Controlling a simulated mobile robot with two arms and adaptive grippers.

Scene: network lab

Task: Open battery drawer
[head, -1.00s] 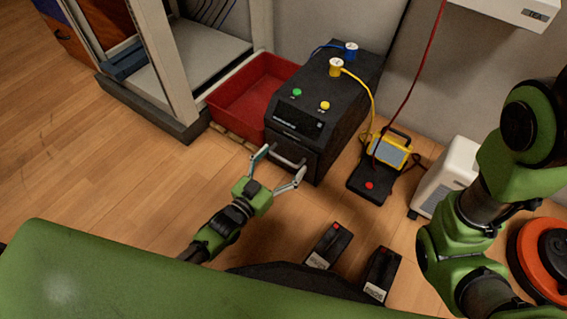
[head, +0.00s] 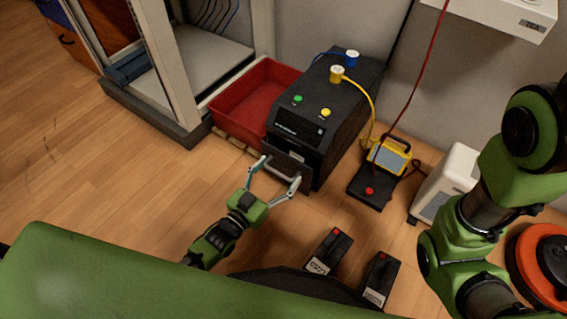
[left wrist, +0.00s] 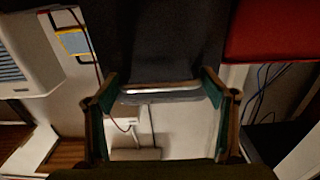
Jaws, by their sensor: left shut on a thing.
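The black battery unit (head: 345,100) stands on the floor against the wall, with a green and a yellow button on top. Its battery drawer (head: 287,162) is at the lower front and stands slightly out from the body. My left gripper (head: 280,169) is shut on the drawer's handle, one finger at each end. In the left wrist view the silver handle bar (left wrist: 160,88) lies between the fingers of the left gripper (left wrist: 160,95). The drawer's inside is hidden. My right arm shows at the right, but its gripper does not.
Two black batteries (head: 327,252) (head: 380,278) stand on the floor in front. A red bin (head: 250,105) and a rack (head: 160,75) are left of the unit. A yellow device (head: 390,157), a white heater (head: 447,180) and an orange reel (head: 545,260) are right. Floor at left is clear.

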